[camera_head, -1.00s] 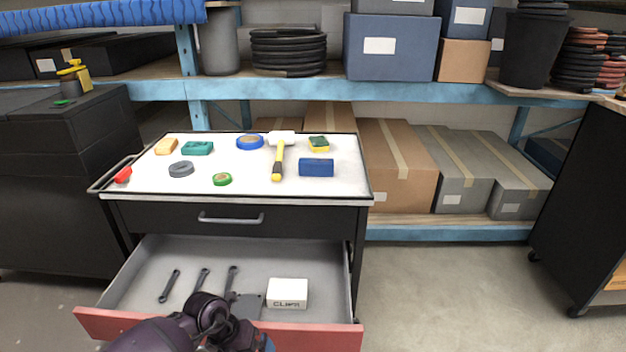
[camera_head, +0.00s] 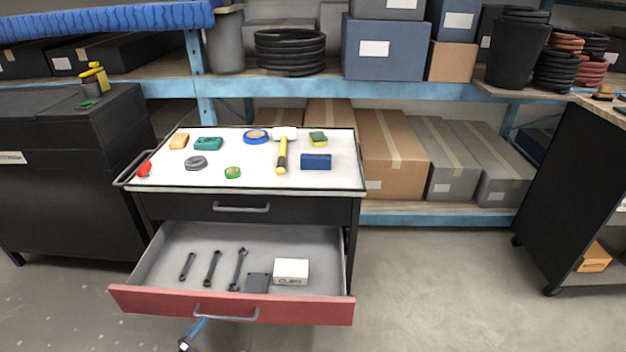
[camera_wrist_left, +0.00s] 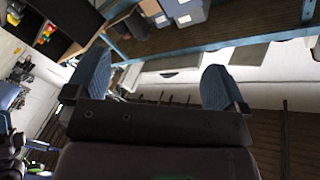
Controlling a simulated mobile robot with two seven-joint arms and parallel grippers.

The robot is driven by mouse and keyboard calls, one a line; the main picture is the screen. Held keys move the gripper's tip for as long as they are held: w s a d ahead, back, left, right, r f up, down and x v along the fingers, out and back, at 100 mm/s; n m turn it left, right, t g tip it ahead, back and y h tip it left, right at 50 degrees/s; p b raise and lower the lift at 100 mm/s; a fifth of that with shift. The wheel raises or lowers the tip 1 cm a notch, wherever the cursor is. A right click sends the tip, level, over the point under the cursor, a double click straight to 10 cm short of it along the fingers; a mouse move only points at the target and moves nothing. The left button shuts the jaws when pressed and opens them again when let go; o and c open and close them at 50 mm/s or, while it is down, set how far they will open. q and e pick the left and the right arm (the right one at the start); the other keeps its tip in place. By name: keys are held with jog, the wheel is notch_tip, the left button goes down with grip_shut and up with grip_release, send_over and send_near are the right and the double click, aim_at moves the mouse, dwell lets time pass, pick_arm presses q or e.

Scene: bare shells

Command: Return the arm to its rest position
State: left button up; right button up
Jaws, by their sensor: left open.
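My left gripper (camera_wrist_left: 155,88) shows in the left wrist view with its two blue-grey fingers wide apart and nothing between them. The wrist view is tilted, with shelving and pale floor or wall beyond the fingers.
The cart's red-fronted drawer (camera_head: 230,305) stands open, holding several wrenches (camera_head: 213,268), a dark flat piece (camera_head: 257,283) and a white box (camera_head: 291,271). The white cart top (camera_head: 262,177) carries tools and tape. A dark cabinet (camera_head: 70,180) stands left; floor is clear at right (camera_head: 430,285).

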pick_arm(q)
jog(key=s+a+f+n+g+y+p, duration=0.1)
jog(key=s+a+n+g+y, duration=0.1)
jog(key=s+n, duration=0.4)
jog(key=s+a+f+n+g+y+p, duration=0.2)
jog(key=s+a+n+y, duration=0.3)
jog(key=s, duration=0.5)
jog(key=shift+s+a+n+g+p, duration=0.35)
jog(key=shift+a+n+g, duration=0.25)
jog(key=shift+a, duration=0.5)
pick_arm(e)
jog(key=shift+s+d+r+m, duration=0.1)
jog(key=shift+s+r+m, duration=0.2)
jog(key=shift+s+r, duration=0.55)
jog(key=shift+w+r, duration=0.45)
jog(key=shift+w, duration=0.15)
pick_arm(q)
jog(key=shift+c, duration=0.3)
